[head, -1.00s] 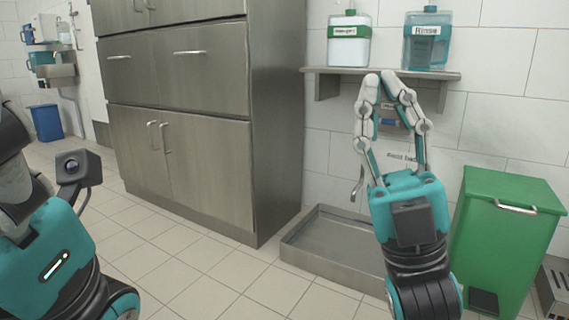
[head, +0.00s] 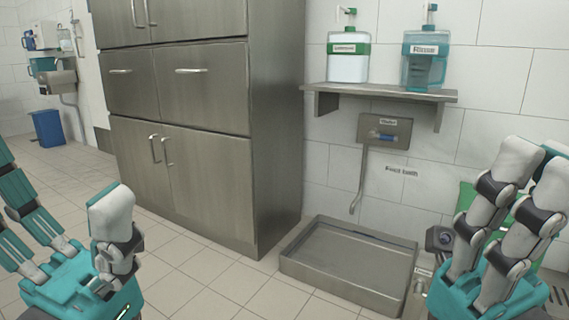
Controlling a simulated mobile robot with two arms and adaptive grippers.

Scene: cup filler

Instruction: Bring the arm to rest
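My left gripper (head: 62,205) is at the lower left of the head view. Its teal and white fingers are spread apart with nothing between them; some fingertips run out of frame. My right gripper (head: 537,165) is at the lower right, its pale grey fingers pointing up and to the right. Nothing shows in its grasp. Its fingers overlap in this view, so I cannot tell how far apart they are. Neither gripper visibly touches anything around it.
A steel cabinet (head: 195,110) stands left of centre. A wall shelf (head: 380,93) holds a green-topped bottle (head: 348,65) and a teal bottle (head: 424,68). Below are a wall tap panel (head: 384,130) and a metal floor basin (head: 350,262). My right gripper partly hides a green bin. A blue bin (head: 47,128) stands far left.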

